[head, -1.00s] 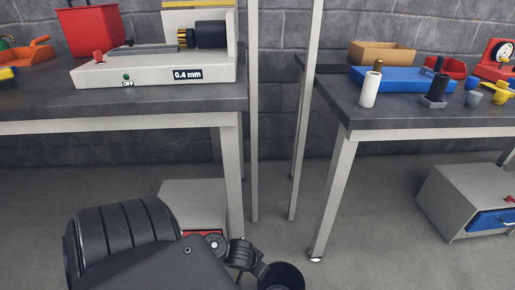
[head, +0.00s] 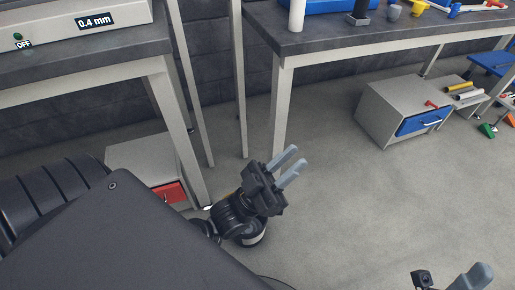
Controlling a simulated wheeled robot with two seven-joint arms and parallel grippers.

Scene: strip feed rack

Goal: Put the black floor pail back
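I cannot make out the black floor pail for certain in the head view. A rounded black shape with a pale patch shows just below my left wrist, but I cannot tell it from my own arm. A thin dark curved line shows at the bottom edge below it. My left gripper (head: 296,158) is over the floor between the two benches. Its two grey fingers stand apart with nothing between them. My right gripper (head: 468,279) shows only in part at the lower right corner, and its finger gap is cut off.
The left bench (head: 85,65) carries a machine marked 0.4 mm (head: 100,22). A cabinet with a red drawer (head: 171,193) stands under it. The right bench (head: 350,38) has a cabinet with a blue drawer (head: 424,121) beneath. Thin posts stand between the benches.

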